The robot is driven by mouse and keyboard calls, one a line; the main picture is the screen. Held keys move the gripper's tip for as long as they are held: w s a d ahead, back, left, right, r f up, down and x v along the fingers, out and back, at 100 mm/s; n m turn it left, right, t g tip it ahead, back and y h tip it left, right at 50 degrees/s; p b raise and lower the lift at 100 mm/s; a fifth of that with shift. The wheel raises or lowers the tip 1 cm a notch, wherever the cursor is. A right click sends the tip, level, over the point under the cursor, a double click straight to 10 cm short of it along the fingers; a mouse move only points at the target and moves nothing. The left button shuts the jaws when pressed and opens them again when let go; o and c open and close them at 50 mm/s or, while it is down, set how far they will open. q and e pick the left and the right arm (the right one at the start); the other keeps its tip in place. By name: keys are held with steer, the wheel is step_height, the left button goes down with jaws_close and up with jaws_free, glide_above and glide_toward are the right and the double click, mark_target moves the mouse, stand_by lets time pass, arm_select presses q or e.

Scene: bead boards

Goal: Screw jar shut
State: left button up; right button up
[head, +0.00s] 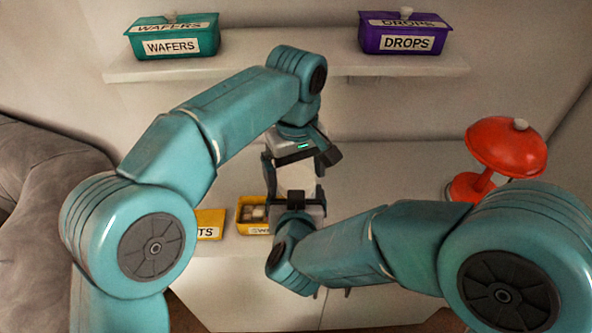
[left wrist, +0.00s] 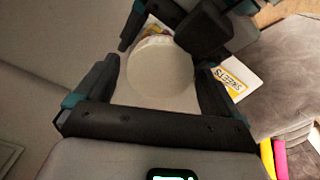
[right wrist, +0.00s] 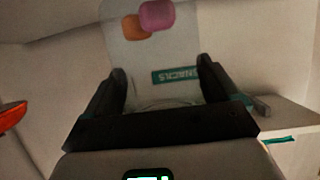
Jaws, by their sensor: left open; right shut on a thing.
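The jar (right wrist: 150,50) shows in the right wrist view as a clear body with a teal label and pink and orange pieces; in the head view it is pale and partly hidden between my two hands. A round white lid (left wrist: 160,72) shows from above in the left wrist view; I cannot tell whether it is seated. My left gripper (head: 299,166) points down over the jar's top, open, with a finger on each side of the lid and small gaps. My right gripper (right wrist: 160,85) is shut on the jar's body from the front, below the left one.
A red lamp (head: 506,147) stands right. A teal wafers box (head: 172,38) and purple drops box (head: 404,35) sit on the upper shelf (head: 285,66). A grey sofa (head: 45,180) is left.

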arm_select(q)
steer(key=c, duration=1.1)
steer(key=m, duration=0.5)
steer(key=shift+m, duration=0.3)
steer(key=m, duration=0.7)
steer(key=o, duration=1.2)
steer(key=shift+c, duration=0.2)
steer(key=shift+s+d, duration=0.1)
